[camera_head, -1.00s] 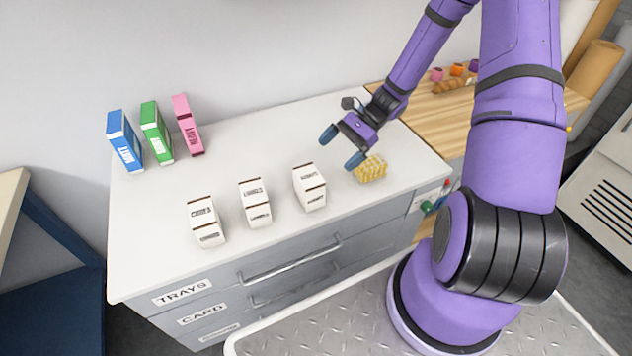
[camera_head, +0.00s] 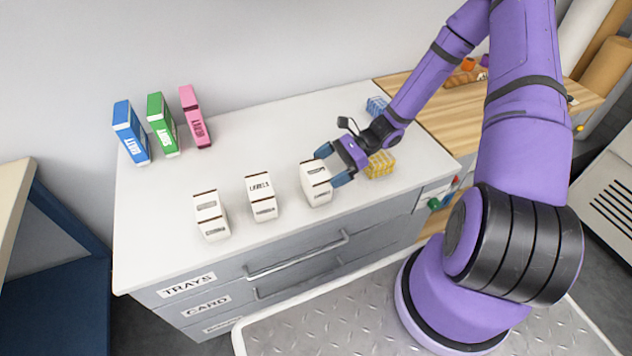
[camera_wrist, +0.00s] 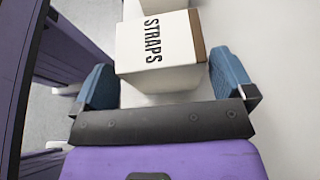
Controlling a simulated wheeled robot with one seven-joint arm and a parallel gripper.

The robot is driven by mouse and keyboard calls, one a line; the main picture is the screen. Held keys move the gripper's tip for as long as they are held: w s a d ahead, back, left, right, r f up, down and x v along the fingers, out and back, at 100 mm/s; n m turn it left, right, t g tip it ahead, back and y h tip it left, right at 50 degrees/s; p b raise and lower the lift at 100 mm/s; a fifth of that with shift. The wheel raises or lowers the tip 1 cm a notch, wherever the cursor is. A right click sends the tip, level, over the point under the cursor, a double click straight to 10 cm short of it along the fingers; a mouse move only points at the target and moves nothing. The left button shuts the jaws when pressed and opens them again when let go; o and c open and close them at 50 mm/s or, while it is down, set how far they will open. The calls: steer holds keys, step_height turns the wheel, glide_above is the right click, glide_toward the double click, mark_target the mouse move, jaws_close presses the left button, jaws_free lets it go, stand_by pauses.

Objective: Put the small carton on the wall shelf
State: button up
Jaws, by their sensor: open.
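Three small white cartons with brown edges stand in a row on the white cabinet top: a left one (camera_head: 211,216), a middle one marked LABELS (camera_head: 262,198) and a right one (camera_head: 317,192). My gripper (camera_head: 332,166) is open at the right carton, its blue fingertips at the carton's far and right sides. In the wrist view a white carton marked STRAPS (camera_wrist: 160,52) lies between the spread fingers (camera_wrist: 165,85), with a gap visible on its left side. No wall shelf shows in these views.
Blue (camera_head: 131,134), green (camera_head: 162,126) and pink (camera_head: 195,117) boxes stand at the back left. A yellow patterned block (camera_head: 380,165) sits right of my gripper, and a blue one (camera_head: 377,106) behind it. The cabinet top (camera_head: 240,145) is clear behind the cartons.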

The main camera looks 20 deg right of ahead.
mark_target(305, 182)
steer(key=shift+x, duration=2.2)
steer(key=shift+w+f, duration=0.1)
steer(key=shift+f, duration=0.05)
steer(key=c, duration=0.8)
